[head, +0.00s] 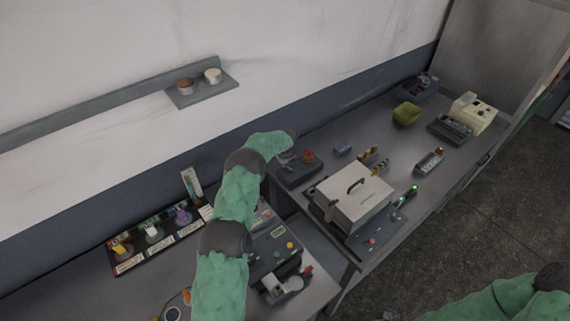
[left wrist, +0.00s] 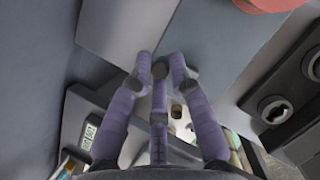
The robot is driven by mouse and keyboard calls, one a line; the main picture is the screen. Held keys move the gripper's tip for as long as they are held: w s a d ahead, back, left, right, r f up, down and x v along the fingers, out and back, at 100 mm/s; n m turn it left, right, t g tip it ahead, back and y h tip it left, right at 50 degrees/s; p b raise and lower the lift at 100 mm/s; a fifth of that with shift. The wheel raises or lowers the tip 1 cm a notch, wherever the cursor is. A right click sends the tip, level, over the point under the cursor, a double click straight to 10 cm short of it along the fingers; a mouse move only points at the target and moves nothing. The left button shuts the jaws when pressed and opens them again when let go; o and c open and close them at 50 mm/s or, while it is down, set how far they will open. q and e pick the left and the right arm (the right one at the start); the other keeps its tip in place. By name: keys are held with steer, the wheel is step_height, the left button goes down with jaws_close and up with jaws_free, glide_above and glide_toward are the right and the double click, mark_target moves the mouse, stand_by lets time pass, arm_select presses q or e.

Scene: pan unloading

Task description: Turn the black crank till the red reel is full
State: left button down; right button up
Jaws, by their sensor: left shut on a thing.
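The red reel (head: 308,155) sits on a dark flat box (head: 299,174) near the back wall, where the two worktops meet. My left arm reaches over to this box from the front. Its gripper is mostly hidden behind the wrist in the head view. In the left wrist view the purple fingers of my left gripper (left wrist: 160,72) are drawn together at their tips, shut on the black crank, which the fingers almost wholly hide. A red round part, likely the reel (left wrist: 272,3), shows at the top right edge there. How full the reel is cannot be told. My right gripper is out of view.
A light box with a black handle (head: 352,197) stands right of the reel box. A green-yellow bin (head: 406,114) and a cream device (head: 473,115) are farther right. A panel with coloured knobs (head: 160,233) lies left. A wall shelf (head: 200,92) holds two round pieces.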

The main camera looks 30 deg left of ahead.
arm_select(q)
steer(key=m, duration=0.1)
steer(key=w+m+h+b, duration=0.1)
steer(key=m, duration=0.1)
steer(key=shift+w+r+m+t+h+b, duration=0.15)
steer(key=shift+m+t+h+b, duration=0.15)
steer(key=shift+m+b, duration=0.35)
steer(key=shift+d+m, duration=0.1)
steer(key=shift+m, duration=0.15)
steer(key=c, duration=1.2)
jaws_free()
steer(key=v, duration=1.1)
steer(key=shift+r, duration=0.4)
